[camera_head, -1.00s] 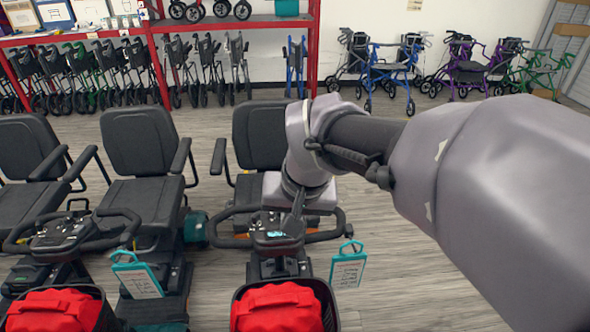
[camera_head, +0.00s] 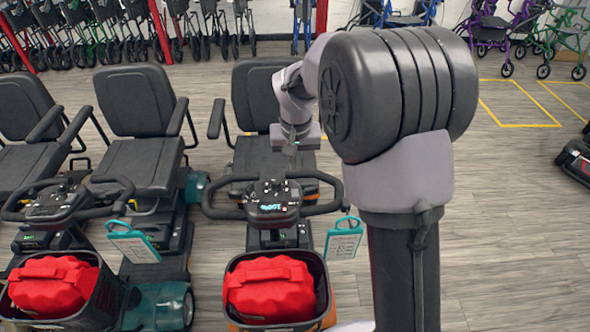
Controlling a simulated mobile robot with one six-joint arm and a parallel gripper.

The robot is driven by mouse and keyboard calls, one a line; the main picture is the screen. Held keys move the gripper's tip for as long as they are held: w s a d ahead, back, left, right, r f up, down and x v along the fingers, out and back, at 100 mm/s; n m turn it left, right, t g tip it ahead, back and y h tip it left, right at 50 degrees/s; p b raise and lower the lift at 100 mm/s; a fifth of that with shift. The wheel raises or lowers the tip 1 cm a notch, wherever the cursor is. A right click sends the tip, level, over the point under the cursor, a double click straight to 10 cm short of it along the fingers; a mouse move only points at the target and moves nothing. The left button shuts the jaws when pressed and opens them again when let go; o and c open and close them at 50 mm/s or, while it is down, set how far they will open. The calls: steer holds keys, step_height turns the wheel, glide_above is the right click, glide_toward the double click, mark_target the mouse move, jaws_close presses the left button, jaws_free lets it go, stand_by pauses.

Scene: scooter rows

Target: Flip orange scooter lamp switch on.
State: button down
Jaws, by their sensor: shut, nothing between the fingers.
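The scooter with orange at its lower front edge (camera_head: 243,327) stands in the middle of the view. Its tiller console (camera_head: 272,201) carries a lit display, small controls and a small red light on its right side. I cannot tell which control is the lamp switch, or its position. My gripper (camera_head: 290,158) is shut and empty. It appears just above and behind the console, in front of the black seat, and looks apart from the console. The fingertips are small and hard to make out.
The scooter's black basket (camera_head: 327,290) holds a red bag (camera_head: 270,290). A teal-edged tag (camera_head: 343,238) hangs at the right handlebar. A teal scooter (camera_head: 160,305) stands close on the left. Open floor lies to the right, with yellow lines (camera_head: 520,125); walkers stand behind.

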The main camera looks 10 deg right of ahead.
mark_target(295, 196)
steer(key=f+b, duration=0.3)
steer(key=f, duration=0.7)
steer(key=shift+w+f, duration=0.1)
steer(key=shift+w, duration=0.1)
steer(key=shift+s+f+b, duration=0.1)
steer(key=shift+f+b, duration=0.25)
steer(key=shift+s+f+b, duration=0.2)
steer(key=shift+f+b, duration=0.1)
steer(key=shift+f, duration=0.1)
steer(key=shift+s+r, duration=0.1)
steer(key=shift+r, duration=0.05)
steer(key=shift+w+d+r+p, duration=0.1)
steer(key=shift+w+p, duration=0.2)
steer(key=shift+w, duration=0.15)
steer(key=shift+w+d+r+p, duration=0.1)
steer(key=shift+w+p, duration=0.15)
steer(key=shift+w, duration=0.15)
